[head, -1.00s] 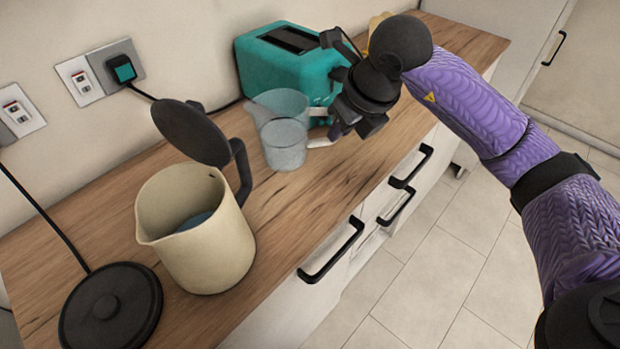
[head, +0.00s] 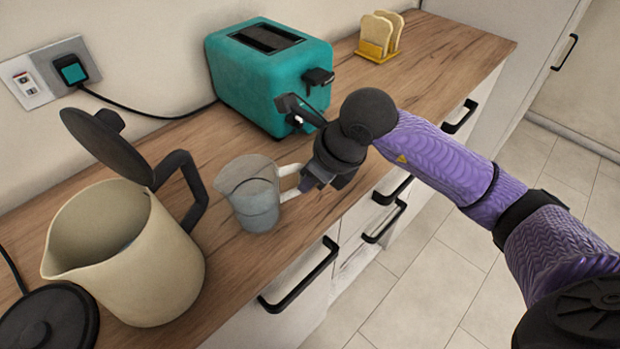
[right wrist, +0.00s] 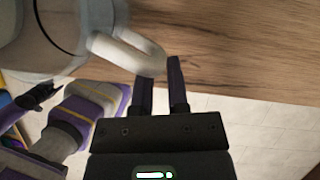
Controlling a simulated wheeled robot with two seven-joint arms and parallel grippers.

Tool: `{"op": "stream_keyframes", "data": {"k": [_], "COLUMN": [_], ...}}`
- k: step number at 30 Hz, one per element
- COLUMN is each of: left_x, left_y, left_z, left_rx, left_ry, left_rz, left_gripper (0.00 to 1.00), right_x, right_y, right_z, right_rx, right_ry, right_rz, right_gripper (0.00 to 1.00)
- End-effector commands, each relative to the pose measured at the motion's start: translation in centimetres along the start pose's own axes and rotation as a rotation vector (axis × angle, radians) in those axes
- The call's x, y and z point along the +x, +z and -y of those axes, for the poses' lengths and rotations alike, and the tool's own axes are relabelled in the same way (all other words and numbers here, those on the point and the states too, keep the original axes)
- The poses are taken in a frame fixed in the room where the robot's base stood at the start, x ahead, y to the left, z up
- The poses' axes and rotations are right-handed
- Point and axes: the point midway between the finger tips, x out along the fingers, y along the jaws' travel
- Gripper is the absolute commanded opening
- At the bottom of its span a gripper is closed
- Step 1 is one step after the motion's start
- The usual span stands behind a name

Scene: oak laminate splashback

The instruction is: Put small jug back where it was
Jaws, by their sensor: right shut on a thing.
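The small jug (head: 257,208) is grey and see-through with a pale handle, in front of the teal toaster in the head view. It looks roughly upright. I cannot tell whether its base touches the counter. My right gripper (head: 300,184) is shut on the handle, on the jug's right side. In the right wrist view the jug (right wrist: 40,35) fills the upper left, its white handle (right wrist: 125,52) reaching the fingertips of my right gripper (right wrist: 161,62).
A cream kettle (head: 150,270) with its dark lid open stands left of the jug, beside a black round base (head: 45,325). The teal toaster (head: 265,85) is behind, a yellow toast rack (head: 375,52) farther back. The wooden counter (head: 440,55) is clear at right; drawer handles (head: 300,278) line its front.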

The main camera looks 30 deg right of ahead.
Motion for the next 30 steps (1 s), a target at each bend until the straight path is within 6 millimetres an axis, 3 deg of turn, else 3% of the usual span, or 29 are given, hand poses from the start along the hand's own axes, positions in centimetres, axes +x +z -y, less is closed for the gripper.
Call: {"op": "stream_keyframes", "data": {"k": [5, 6, 11, 20, 23, 30], "left_x": [0.2, 0.2, 0.2, -0.3, -1.0, -3.0], "left_y": [0.0, -0.1, -0.3, -0.8, -0.9, -1.8], "left_z": [0.0, 0.0, 0.1, 0.2, 0.3, -0.2], "left_rx": [0.001, 0.001, 0.002, 0.003, 0.003, 0.002], "left_ry": [0.000, -0.001, -0.002, -0.004, -0.004, 0.005], "left_rz": [0.000, 0.000, -0.005, -0.014, -0.019, -0.044], "left_gripper": [0.59, 0.59, 0.59, 0.59, 0.59, 0.59], "right_x": [0.2, 0.2, 0.1, -0.4, -2.3, -9.2], "right_y": [-0.1, -0.1, -0.1, 0.2, 0.2, 0.2], "right_z": [0.0, 0.0, 0.0, 0.0, 0.1, 0.1], "right_rx": [0.000, 0.000, 0.000, 0.000, -0.002, -0.001], "right_ry": [-0.001, -0.001, -0.001, -0.001, -0.004, -0.007], "right_rz": [0.000, 0.000, 0.000, 0.001, 0.002, 0.001], "right_gripper": [0.00, 0.23, 0.54, 0.54, 0.54, 0.54]}}
